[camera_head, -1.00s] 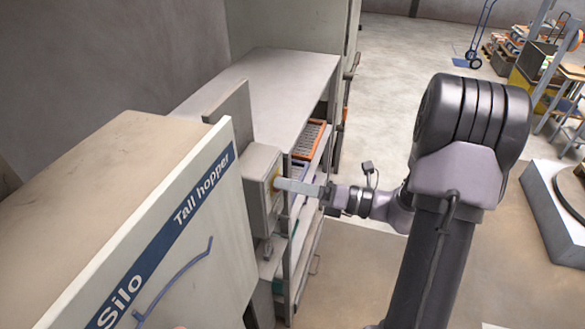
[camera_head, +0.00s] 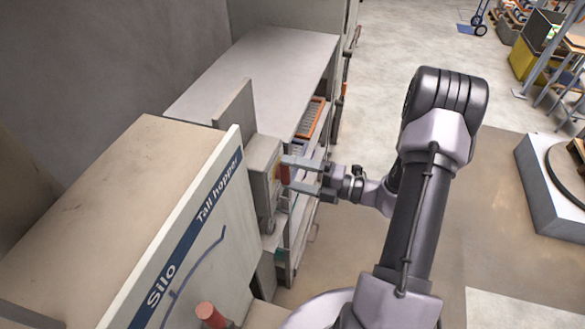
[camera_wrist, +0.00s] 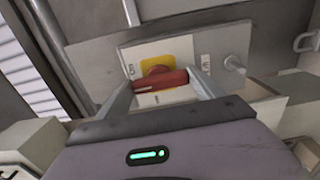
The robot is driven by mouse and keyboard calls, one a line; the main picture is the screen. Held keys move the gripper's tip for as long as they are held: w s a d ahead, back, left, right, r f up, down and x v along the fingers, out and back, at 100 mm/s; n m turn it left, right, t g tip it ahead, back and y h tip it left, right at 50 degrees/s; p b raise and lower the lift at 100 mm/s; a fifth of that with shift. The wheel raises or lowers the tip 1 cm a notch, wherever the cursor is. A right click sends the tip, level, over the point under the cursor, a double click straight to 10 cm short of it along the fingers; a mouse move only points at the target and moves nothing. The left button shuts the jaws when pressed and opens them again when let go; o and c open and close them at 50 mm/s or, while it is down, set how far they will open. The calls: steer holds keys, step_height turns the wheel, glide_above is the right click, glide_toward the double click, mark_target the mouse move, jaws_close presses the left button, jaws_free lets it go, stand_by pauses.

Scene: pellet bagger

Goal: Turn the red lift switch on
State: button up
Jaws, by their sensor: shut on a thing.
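The red lift switch (camera_wrist: 160,80) is a red bar handle on a yellow plate (camera_wrist: 181,50), lying roughly crosswise in the wrist view. Its grey box (camera_head: 262,165) is fixed beside the tall hopper panel. My gripper (camera_wrist: 163,88) has one finger at each end of the red handle and is shut on it. In the head view the red switch (camera_head: 284,175) shows between the fingertips of my gripper (camera_head: 287,174). Small labels stand left and right of the yellow plate; their letters are hard to read.
The Silo / Tall hopper panel (camera_head: 185,245) stands close at left, with another red handle (camera_head: 210,314) low on it. A shelf unit (camera_head: 290,55) with an orange tray (camera_head: 310,120) stands behind the box. Open floor (camera_head: 410,35) lies beyond the shelf.

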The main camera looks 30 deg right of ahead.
stand_by(0.5)
steer(key=o, duration=1.4)
steer(key=shift+c, duration=0.2)
steer(key=b+v, duration=0.1)
steer(key=v, duration=1.6)
steer(key=shift+s, duration=0.2)
steer(key=shift+d, duration=0.1)
